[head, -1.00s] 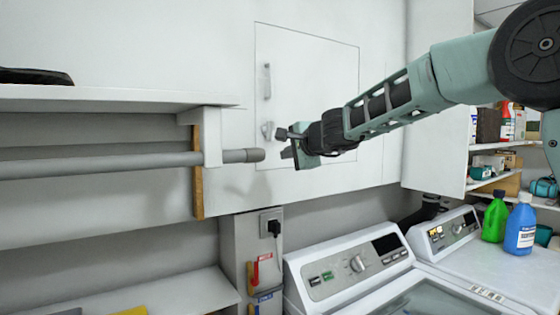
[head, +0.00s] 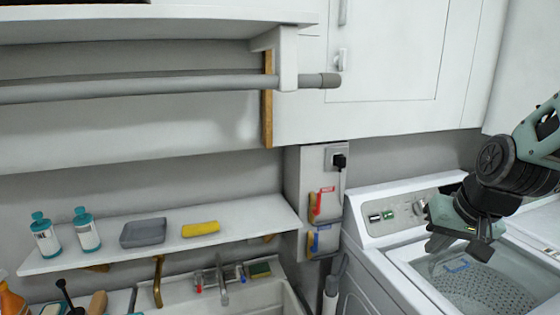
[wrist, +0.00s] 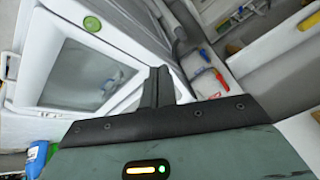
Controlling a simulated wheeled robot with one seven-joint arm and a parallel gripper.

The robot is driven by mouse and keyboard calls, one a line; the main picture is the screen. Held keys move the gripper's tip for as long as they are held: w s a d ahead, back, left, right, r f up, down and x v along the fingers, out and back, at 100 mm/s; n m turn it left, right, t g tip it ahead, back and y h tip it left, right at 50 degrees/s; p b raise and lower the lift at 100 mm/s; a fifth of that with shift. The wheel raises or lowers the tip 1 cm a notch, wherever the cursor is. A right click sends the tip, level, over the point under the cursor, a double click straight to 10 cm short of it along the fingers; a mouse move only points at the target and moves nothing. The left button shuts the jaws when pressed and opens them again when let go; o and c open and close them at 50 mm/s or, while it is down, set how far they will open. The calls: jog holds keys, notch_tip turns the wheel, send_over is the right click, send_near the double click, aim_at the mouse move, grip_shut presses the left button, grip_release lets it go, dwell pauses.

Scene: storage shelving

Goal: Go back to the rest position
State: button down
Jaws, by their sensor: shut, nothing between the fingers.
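A wall shelf (head: 270,212) at left holds two bottles (head: 86,232), a grey block (head: 143,232) and a yellow sponge (head: 201,229). Below are a sink (head: 255,297) and taps. A grey rail (head: 170,87) runs under the upper shelf. A white cabinet (head: 400,60) hangs above the washer.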

jog(key=s+d+f+n+g+h, duration=0.1)
jog(key=s+f, duration=0.1)
jog(key=s, duration=0.2)
jog(key=s+d+f+n+g, duration=0.1)
jog(key=s+d+f+n, duration=0.15)
jog(key=s, duration=0.25)
jog(key=s+a+f+n+g+b, duration=0.1)
jog(key=s+a+f+n+b, duration=0.2)
jog(key=s+a, duration=0.3)
jog(key=s+a+f+n+g+b, duration=0.1)
jog(key=s+a+f+n+b, duration=0.2)
jog(key=a, duration=0.9)
jog(key=s+b, duration=0.3)
jog(key=shift+s+a+f+n+g, duration=0.2)
jog(key=shift+s+a+n+g, duration=0.1)
jog(key=shift+a+n, duration=0.1)
